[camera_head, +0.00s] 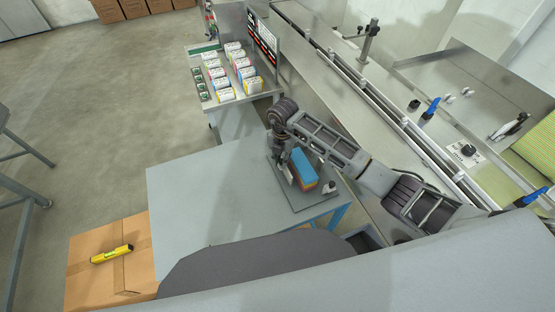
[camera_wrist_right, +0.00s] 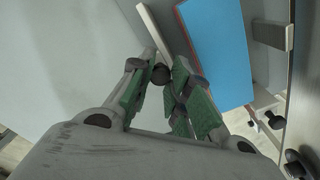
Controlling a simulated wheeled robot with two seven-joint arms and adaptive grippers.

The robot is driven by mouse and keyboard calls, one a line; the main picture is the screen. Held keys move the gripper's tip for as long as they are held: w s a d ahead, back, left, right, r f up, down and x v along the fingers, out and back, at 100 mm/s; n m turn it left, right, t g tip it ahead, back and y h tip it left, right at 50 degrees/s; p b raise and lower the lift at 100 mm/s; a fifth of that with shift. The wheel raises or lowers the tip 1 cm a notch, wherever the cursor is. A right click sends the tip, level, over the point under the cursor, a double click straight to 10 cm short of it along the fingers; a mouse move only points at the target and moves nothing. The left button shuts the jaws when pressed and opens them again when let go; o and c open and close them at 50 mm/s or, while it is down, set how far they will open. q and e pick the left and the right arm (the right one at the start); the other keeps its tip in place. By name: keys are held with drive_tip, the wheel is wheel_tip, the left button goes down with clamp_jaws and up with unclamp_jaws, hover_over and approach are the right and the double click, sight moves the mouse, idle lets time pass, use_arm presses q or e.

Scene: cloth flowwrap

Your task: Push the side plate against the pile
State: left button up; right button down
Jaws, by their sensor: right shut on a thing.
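The pile (camera_head: 304,168) is a stack of folded cloths with a blue top and orange, red and purple lower down, on a dark grey fixture base (camera_head: 310,206). Its blue top fills the upper right of the wrist view (camera_wrist_right: 216,50). The side plate (camera_wrist_right: 152,28) is a thin pale strip standing along the pile's left side; a narrow gap seems to show between them. My right gripper (camera_wrist_right: 161,76) is shut on a dark round knob (camera_wrist_right: 160,74) at the plate's near end. In the head view the right gripper (camera_head: 281,160) is partly hidden by its own wrist.
The fixture sits on a grey table (camera_head: 205,200) with clear room to the left. A side table (camera_head: 262,92) with small boxes stands behind. A metal conveyor (camera_head: 345,85) runs along the right. A yellow tool (camera_head: 111,254) lies on a cardboard box (camera_head: 85,285).

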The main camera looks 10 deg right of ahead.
sight(299, 157)
drive_tip(key=d, duration=0.2)
drive_tip(key=w+d, duration=0.1)
drive_tip(key=d, duration=0.4)
drive_tip(key=shift+w+d, duration=0.3)
drive_tip(key=shift+d, duration=0.05)
drive_tip(key=c, duration=1.3)
unclamp_jaws()
drive_tip(key=shift+r, duration=0.1)
wheel_tip(299, 157, up, 12)
